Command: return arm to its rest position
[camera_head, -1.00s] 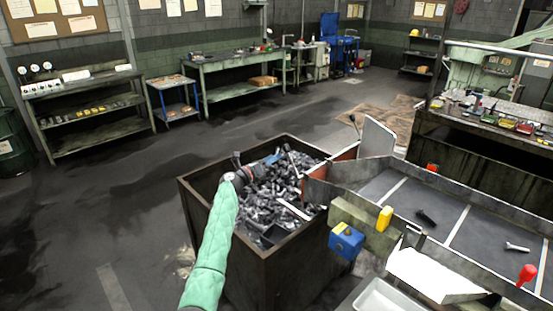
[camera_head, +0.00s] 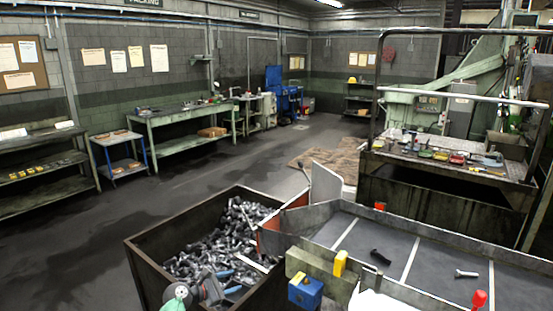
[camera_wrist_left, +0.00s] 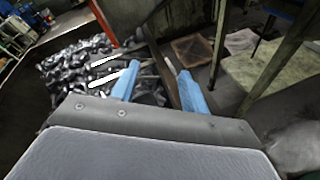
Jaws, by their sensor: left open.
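My left gripper (camera_head: 230,281) is at the bottom of the head view, over the near part of a dark metal bin (camera_head: 152,272) full of grey bolts (camera_head: 225,235). Its two blue fingers are apart with nothing between them. The left wrist view shows the same open gripper (camera_wrist_left: 158,73), with bolts (camera_wrist_left: 75,70) beyond and to the left of the fingers. A little of my green-sleeved arm shows at the bottom edge. My right gripper is not in view.
Right of the bin is a divided sorting tray (camera_head: 440,283) with a dark bolt (camera_head: 380,257) and a bright bolt (camera_head: 467,273). A blue box (camera_head: 305,293) and a yellow part (camera_head: 340,262) sit at its near side. Open floor (camera_head: 80,260) lies left.

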